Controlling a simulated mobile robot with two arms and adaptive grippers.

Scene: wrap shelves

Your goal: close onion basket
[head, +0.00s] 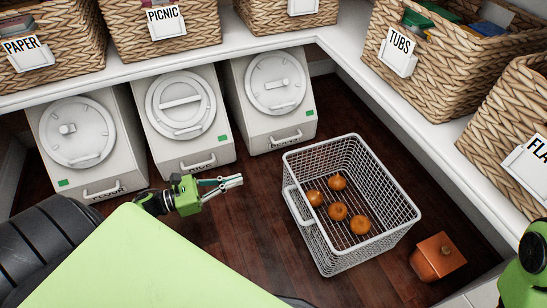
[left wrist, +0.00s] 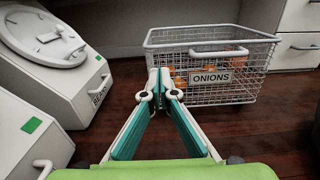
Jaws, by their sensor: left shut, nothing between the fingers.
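The onion basket (head: 350,257) is a light grey wire basket with several orange-brown onions (head: 337,211) on its bottom. It stands upright on the dark wooden floor, out from the corner under the shelves. A handle (head: 296,206) is on its left side in the head view. The left wrist view shows the basket (left wrist: 250,85) ahead, with its ONIONS label (left wrist: 211,77) and handle (left wrist: 220,51). My left gripper (head: 240,180) is shut and empty, left of the basket and apart from it. My right gripper's fingers are out of view.
White bins (head: 185,110) with round lids line the back left. Wicker baskets (head: 430,75) stand on the white shelf (head: 335,50) above. A terracotta pot-like object (head: 437,257) is right of the basket. Floor (head: 245,225) between my left gripper and the basket is clear.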

